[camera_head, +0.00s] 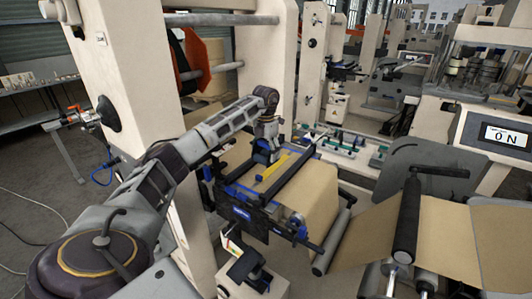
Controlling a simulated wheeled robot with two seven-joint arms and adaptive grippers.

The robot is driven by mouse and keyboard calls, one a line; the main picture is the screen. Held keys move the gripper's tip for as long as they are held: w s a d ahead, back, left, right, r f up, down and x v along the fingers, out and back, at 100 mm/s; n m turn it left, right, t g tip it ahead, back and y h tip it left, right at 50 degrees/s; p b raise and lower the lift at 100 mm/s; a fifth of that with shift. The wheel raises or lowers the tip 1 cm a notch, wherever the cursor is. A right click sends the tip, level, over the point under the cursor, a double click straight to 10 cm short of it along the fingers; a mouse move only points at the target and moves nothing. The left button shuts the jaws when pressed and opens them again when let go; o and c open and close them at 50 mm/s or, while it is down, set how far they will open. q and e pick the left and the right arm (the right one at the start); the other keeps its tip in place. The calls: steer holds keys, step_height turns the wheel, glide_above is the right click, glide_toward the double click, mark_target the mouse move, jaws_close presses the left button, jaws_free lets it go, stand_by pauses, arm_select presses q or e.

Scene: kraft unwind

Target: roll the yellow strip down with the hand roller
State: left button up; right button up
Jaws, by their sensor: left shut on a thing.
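The yellow strip (274,171) lies across the brown kraft web on the splice table, beside a dark bar. My left arm reaches in from the left, and my left gripper (266,139) points down over the far end of the table. It is shut on a blue and dark tool, which looks like the hand roller (262,154). The tool is close to the strip's left side; I cannot tell whether it touches the strip. The tool's lower part is hard to make out. My right gripper is not in view.
The table's dark and blue frame (250,211) borders the web at the front. The kraft web (315,200) drops over the right edge toward a grey roller (333,242). A pale machine column (110,60) stands behind my left arm. A black device (246,268) sits on a pedestal in front.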

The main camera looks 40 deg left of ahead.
arm_select(q)
steer(key=shift+n, duration=0.4)
steer(key=shift+f, duration=0.1)
stand_by(0.3)
steer(key=shift+f, duration=1.8)
steer(key=shift+f+b, duration=0.55)
steer(key=shift+f, duration=0.8)
steer(key=shift+f, duration=0.3)
